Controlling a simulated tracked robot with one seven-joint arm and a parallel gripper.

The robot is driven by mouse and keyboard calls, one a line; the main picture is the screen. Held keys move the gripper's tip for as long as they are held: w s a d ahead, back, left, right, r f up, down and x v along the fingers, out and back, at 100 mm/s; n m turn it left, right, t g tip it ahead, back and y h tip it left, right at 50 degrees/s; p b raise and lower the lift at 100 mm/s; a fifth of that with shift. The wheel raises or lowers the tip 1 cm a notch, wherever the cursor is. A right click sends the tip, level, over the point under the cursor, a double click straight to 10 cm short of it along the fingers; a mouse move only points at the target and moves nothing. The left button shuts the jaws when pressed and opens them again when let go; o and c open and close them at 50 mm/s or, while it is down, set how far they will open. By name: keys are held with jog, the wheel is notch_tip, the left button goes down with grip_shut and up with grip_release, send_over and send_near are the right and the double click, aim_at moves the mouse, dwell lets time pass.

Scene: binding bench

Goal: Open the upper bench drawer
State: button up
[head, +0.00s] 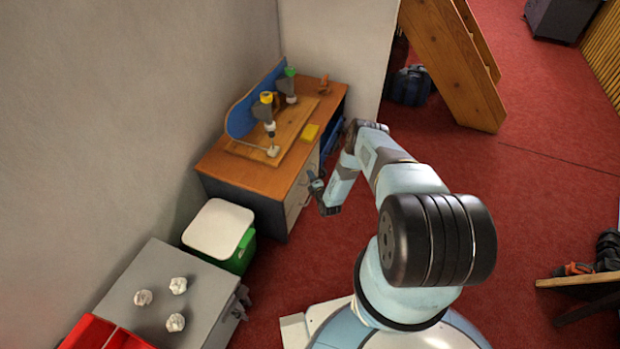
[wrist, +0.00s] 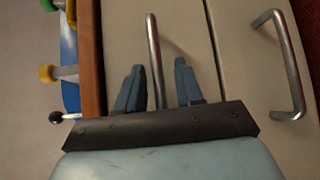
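The bench (head: 236,164) has an orange-brown top and pale drawer fronts, partly hidden by my arm in the head view. In the wrist view, turned sideways, the upper drawer (wrist: 190,30) is beside the wooden top edge and looks shut. Its metal bar handle (wrist: 153,50) runs between the two blue fingers of my gripper (wrist: 159,64). The fingers are apart, with a visible gap on each side of the bar. The lower drawer's handle (wrist: 292,65) is to the right, outside the fingers. In the head view my gripper (head: 315,183) is at the bench front.
A green bin with a white lid (head: 218,228) stands beside the bench. A grey cabinet (head: 205,290) bears several crumpled white balls. Red floor to the right is mostly clear.

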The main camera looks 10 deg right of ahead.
jog(key=shift+w, duration=0.3)
jog(key=shift+c, duration=0.2)
grip_shut()
jog(key=shift+s+a+f, duration=0.1)
